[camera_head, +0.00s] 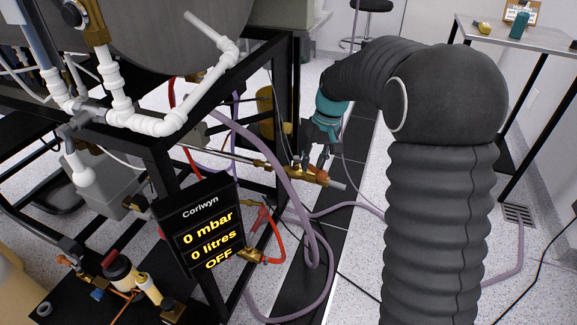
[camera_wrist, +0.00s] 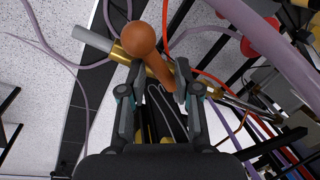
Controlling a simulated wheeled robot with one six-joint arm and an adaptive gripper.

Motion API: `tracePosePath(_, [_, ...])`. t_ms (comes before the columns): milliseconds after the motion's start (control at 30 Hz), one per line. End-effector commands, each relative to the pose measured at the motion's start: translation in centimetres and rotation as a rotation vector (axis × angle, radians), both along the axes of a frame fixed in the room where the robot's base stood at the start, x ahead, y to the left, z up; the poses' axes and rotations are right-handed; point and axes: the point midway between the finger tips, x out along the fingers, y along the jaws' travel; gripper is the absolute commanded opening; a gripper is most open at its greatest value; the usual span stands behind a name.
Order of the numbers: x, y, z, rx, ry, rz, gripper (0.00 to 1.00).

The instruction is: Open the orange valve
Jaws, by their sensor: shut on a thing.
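The orange valve has a ball-ended lever (camera_wrist: 157,66) on a brass fitting in a metal pipe. In the wrist view its round knob (camera_wrist: 138,40) lies just beyond my fingertips and the lever slants down to the right between them. My gripper (camera_wrist: 162,74) is shut on this lever. In the head view my gripper (camera_head: 318,160) reaches down to the brass pipe (camera_head: 283,174) beside the black frame. The orange lever (camera_head: 320,171) is small there and partly hidden by my fingers.
A black frame with white pipes (camera_head: 160,125) stands at left. A display (camera_head: 205,232) reads 0 mbar, 0 litres, OFF. Purple hoses (camera_head: 285,190) and a red-handled valve (camera_head: 261,217) lie close to the pipe. A table (camera_head: 540,38) stands at the back right.

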Motion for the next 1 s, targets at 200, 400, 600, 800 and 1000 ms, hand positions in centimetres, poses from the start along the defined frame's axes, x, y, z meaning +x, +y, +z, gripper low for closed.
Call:
tracePosePath(200, [1.1, -1.0, 0.3, -0.002, -0.012, 0.079, 0.11])
tracePosePath(400, [1.2, -1.1, 0.2, -0.002, -0.013, 0.094, 0.11])
tracePosePath(600, [1.3, -1.1, 0.3, -0.002, -0.013, 0.097, 0.11])
tracePosePath(800, [2.2, -1.5, 0.4, -0.002, -0.012, 0.175, 0.14])
tracePosePath(1000, [2.7, -1.7, 0.2, -0.002, -0.014, 0.229, 0.62])
